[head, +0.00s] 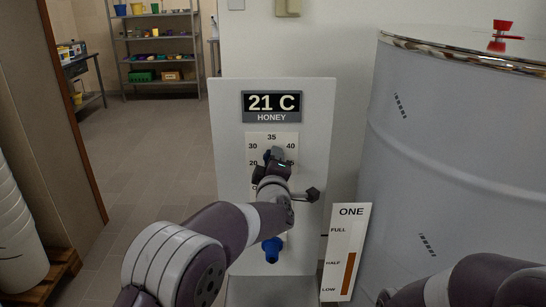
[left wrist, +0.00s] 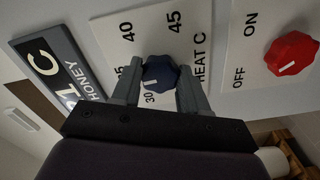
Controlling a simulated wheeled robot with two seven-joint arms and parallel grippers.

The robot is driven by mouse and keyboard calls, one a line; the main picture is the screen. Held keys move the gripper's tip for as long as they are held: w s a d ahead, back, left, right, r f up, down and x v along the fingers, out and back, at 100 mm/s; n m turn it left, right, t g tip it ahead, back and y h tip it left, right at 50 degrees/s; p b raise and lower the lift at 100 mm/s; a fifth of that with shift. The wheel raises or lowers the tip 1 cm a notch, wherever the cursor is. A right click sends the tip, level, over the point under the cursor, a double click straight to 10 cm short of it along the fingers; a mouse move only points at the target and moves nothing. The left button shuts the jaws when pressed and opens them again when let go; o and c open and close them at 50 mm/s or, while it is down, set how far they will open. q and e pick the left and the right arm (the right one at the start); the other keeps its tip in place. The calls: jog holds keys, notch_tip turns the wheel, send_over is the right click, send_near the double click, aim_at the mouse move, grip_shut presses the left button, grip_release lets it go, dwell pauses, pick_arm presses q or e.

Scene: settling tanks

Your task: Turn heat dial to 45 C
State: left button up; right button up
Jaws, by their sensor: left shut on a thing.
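The heat dial is a dark blue faceted knob (left wrist: 160,72) on a white scale plate, marked 30 to 45 where I can read it in the left wrist view. A pale line on the knob points near the 30 mark. My left gripper (left wrist: 158,90) is shut on the knob, one finger on each side. In the head view my left gripper (head: 274,158) covers most of the dial on the white panel (head: 228,125). The display (head: 271,106) above reads 21 C, HONEY. My right gripper is out of view; only its arm shows at the lower right.
A red OFF/ON knob (left wrist: 290,53) sits beside the dial. A blue tap (head: 271,249) is low on the panel. A large grey drum (head: 450,170) stands at right, with a level gauge (head: 345,250) labelled ONE before it. Open floor lies left.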

pick_arm(q)
jog(key=shift+a+f+m+p, duration=0.15)
jog(key=shift+m+p, duration=3.2)
jog(key=shift+m, duration=2.85)
jog(key=shift+a+m+p, duration=0.15)
jog(key=shift+m+p, duration=3.15)
jog(key=shift+m, duration=2.9)
jog(key=o, duration=1.1)
jog(key=shift+c, duration=0.2)
jog(key=shift+s, duration=0.1)
jog(key=s+b, duration=0.1)
jog(key=s, duration=1.1)
jog(key=shift+s, duration=0.3)
